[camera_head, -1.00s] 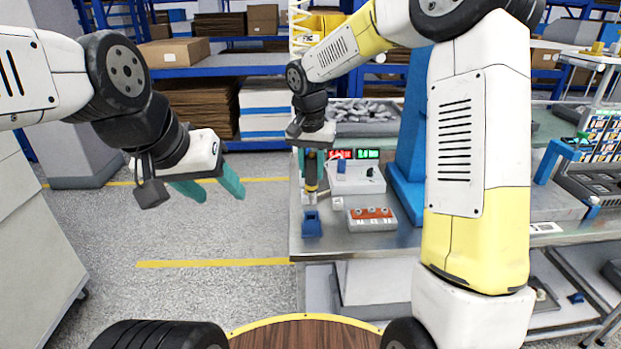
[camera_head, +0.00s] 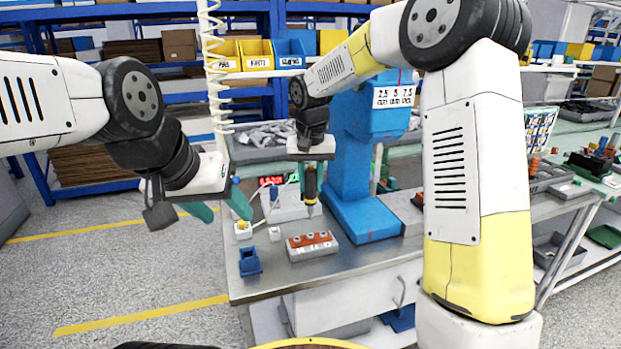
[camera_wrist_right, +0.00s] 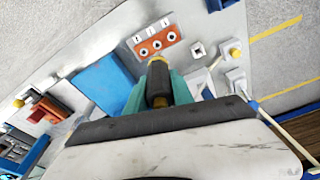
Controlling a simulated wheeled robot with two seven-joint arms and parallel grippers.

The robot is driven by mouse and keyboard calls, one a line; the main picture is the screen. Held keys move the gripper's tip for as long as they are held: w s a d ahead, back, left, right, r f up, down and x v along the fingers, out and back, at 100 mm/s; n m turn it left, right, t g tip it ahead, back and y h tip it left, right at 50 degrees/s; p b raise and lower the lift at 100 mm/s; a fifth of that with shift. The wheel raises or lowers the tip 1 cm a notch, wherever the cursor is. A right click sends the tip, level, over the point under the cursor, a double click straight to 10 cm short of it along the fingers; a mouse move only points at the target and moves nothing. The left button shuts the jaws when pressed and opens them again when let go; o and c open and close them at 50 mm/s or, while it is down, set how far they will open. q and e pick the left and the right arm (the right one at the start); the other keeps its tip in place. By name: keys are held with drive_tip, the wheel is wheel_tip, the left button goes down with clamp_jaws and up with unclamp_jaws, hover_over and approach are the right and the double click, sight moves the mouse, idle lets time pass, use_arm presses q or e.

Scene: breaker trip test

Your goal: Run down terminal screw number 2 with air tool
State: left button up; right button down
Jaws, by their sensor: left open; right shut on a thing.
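My right gripper (camera_head: 311,180) is shut on the air tool (camera_head: 310,188), a dark and yellow driver that hangs upright with its tip down. The tip is above the back edge of the terminal block (camera_head: 312,245), a grey block with an orange strip and several screws. In the right wrist view the block (camera_wrist_right: 154,42) lies beyond the tool (camera_wrist_right: 158,85), with the screws showing as dark round spots. I cannot read the screw numbers for sure. My left gripper (camera_head: 222,212) is open and empty, to the left of the table's edge.
A blue holder (camera_head: 249,262) stands at the table's (camera_head: 290,280) front left corner. A tall blue press (camera_head: 352,150) stands close on the right. A coiled hose (camera_head: 215,80) hangs at the left.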

sight(310, 201)
drive_tip(key=shift+f, duration=2.65)
drive_tip(key=shift+s+f, duration=0.1)
drive_tip(key=shift+f, duration=0.25)
idle(1.3)
drive_tip(key=shift+r, duration=0.1)
drive_tip(key=shift+r, duration=3.5)
